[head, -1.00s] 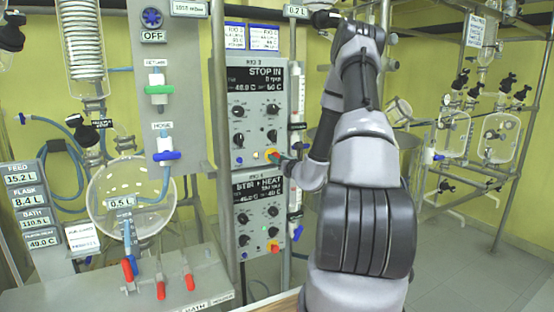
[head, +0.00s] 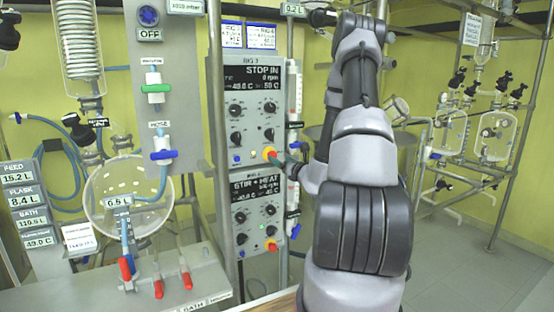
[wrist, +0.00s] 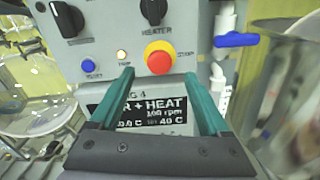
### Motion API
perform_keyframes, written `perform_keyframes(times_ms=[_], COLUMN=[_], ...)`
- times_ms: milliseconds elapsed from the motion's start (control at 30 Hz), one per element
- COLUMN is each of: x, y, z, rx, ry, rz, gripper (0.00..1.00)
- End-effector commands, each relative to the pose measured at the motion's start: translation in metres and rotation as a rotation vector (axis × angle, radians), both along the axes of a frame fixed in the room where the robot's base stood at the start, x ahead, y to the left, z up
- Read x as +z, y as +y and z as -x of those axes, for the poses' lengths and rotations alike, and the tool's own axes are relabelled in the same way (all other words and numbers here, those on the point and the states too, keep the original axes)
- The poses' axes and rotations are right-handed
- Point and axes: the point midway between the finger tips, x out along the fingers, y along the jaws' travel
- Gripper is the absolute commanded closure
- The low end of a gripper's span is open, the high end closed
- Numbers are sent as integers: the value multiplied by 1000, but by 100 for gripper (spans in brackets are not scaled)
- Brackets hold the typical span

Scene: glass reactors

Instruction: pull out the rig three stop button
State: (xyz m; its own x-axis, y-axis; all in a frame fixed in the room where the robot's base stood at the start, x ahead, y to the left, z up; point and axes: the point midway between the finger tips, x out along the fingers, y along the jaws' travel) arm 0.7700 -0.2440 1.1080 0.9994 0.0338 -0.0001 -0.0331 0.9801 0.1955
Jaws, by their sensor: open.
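The rig three control box (head: 252,110) shows STOP IN on its dark screen (head: 253,77). Its stop button (head: 269,153) sits low on the box's right side. In the wrist view the stop button (wrist: 159,58) is a red knob on a yellow ring, right of a small lit lamp and a blue button. My gripper (wrist: 159,76) is open, with teal fingers on the left and right just below the button and nothing between them. In the head view my gripper (head: 283,161) is at the button, partly hidden by my arm; contact cannot be told.
The rig four box (head: 258,215) with a STIR + HEAT screen hangs directly below. A glass tube with a blue valve (wrist: 236,40) stands close on the right. Glassware and a bench with red-handled valves (head: 158,289) stand at the left.

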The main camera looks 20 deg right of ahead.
Motion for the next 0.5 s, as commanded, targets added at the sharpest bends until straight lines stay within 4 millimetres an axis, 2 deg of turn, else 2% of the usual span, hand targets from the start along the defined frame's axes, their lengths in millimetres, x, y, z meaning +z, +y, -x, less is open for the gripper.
perform_keyframes(times_ms=[33, 200, 333, 500], x=[0, -1, -1, 0], y=[-1, -2, -2, -2], z=[11, 42, 55, 61], rx=[-2, -1, -2, -1], ry=[4, 3, 1, 0], rz=[-1, -1, -1, 0], gripper=[20, 20, 20, 20])
